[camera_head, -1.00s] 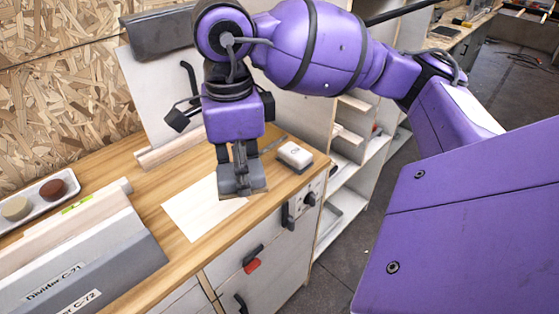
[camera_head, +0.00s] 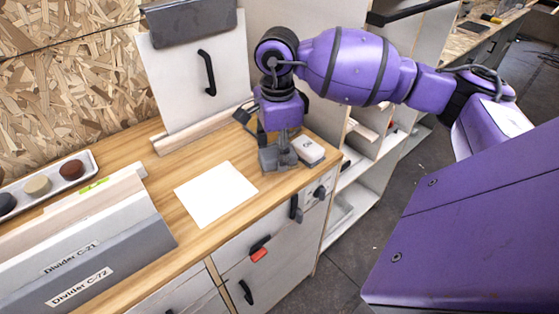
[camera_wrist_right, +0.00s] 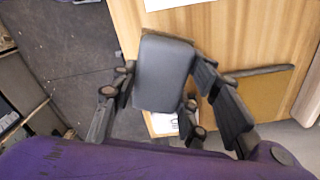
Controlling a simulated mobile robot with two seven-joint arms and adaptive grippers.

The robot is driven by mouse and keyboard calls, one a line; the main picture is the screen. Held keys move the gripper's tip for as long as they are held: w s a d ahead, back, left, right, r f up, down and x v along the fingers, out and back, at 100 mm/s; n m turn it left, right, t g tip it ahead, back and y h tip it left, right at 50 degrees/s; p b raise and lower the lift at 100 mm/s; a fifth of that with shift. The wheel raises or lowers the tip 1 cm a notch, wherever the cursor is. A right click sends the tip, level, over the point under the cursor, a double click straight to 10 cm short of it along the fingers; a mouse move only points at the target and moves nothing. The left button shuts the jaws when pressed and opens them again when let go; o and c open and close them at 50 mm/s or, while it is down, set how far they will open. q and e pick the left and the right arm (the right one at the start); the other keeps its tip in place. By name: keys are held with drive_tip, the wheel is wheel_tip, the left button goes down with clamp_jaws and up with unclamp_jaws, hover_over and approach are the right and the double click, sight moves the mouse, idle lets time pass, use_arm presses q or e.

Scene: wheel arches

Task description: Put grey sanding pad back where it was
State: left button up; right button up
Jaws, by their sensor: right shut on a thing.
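The grey sanding pad (camera_wrist_right: 163,75) is between the fingers of my right gripper (camera_wrist_right: 150,112) in the right wrist view. The gripper is shut on it. In the head view my right gripper (camera_head: 279,158) is low over the back right of the wooden bench, beside a white block with a label (camera_head: 309,150). The fingers hide most of the pad there, and I cannot tell whether it touches the bench. Part of the white block (camera_wrist_right: 162,124) shows below the pad in the right wrist view. My left gripper is not in view.
A white sheet (camera_head: 215,194) lies on the bench (camera_head: 165,175). A white tray (camera_head: 91,164) with several round pads and grey dividers (camera_head: 120,250) stand at the left. A white panel with a black handle (camera_head: 180,95) leans behind. Drawers are below; open shelves stand right.

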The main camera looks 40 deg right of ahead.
drive_tip(key=shift+w+d+f, duration=0.25)
drive_tip(key=shift+f, duration=0.15)
drive_tip(key=shift+w+d+f, duration=0.1)
drive_tip(key=shift+d+f, duration=0.05)
drive_tip(key=shift+f, duration=0.8)
drive_tip(key=shift+w+d+f, duration=0.1)
drive_tip(key=shift+f, duration=0.8)
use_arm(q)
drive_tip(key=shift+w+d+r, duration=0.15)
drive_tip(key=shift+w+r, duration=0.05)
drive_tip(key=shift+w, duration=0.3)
use_arm(e)
drive_tip(key=shift+f, duration=0.25)
drive_tip(key=o, duration=1.1)
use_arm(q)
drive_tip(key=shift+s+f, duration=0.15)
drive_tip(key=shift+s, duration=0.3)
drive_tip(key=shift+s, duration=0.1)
use_arm(e)
drive_tip(key=shift+r, duration=0.2)
